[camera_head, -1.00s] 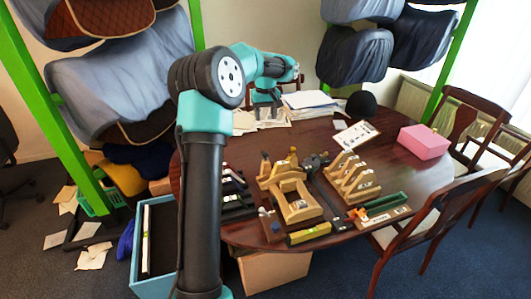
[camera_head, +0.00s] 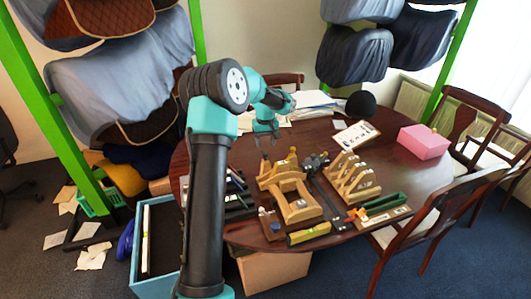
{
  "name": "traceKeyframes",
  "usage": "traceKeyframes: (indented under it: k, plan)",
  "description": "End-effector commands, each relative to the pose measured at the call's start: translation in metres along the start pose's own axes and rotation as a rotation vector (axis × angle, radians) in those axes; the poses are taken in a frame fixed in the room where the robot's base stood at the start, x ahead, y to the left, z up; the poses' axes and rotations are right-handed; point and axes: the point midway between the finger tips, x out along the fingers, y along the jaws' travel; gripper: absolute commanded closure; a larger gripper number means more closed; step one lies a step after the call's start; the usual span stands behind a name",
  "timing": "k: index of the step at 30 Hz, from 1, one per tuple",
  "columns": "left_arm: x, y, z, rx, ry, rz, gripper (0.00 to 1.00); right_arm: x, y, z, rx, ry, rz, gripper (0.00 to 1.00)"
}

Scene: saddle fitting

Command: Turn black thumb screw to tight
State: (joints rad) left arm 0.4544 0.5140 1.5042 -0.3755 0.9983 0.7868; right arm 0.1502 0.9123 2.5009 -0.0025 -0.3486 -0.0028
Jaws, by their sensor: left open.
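My left gripper (camera_head: 265,154) is open and empty. It points down over the table, close behind the wooden frame fixture (camera_head: 298,211) and near its small upright wooden pegs (camera_head: 292,157). A dark clamp-like part (camera_head: 315,161) stands on the dark rail to the right of the fixture, apart from my gripper. The black thumb screw is too small to tell apart for certain among these dark parts. My right gripper is not in view.
A wooden slotted rack (camera_head: 356,183) stands right of the fixture. Green and orange tools (camera_head: 380,204) lie at the front right, and a yellow level (camera_head: 309,233) at the front edge. A pink box (camera_head: 423,142) and a clipboard (camera_head: 356,134) lie farther right. The table (camera_head: 400,172) is bare between them.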

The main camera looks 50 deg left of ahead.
Motion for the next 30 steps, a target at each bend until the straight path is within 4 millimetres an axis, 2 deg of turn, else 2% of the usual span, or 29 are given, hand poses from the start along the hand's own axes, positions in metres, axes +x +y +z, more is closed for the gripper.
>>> traceKeyframes:
  k: [3,9,13,22,30]
  plan:
    - [0.021,0.0,0.0,-0.001,-0.002,-0.001,0.48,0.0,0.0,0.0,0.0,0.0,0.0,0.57]
    - [0.047,0.0,0.0,0.0,-0.001,0.0,0.48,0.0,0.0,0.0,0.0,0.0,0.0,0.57]
    - [0.055,0.0,0.0,0.0,0.0,-0.001,0.48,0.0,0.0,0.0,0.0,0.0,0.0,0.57]
    - [0.056,0.0,0.0,0.0,0.0,0.0,0.48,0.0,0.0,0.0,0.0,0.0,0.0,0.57]
    - [0.056,0.0,0.0,0.0,0.0,0.0,0.73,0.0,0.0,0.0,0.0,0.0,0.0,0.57]
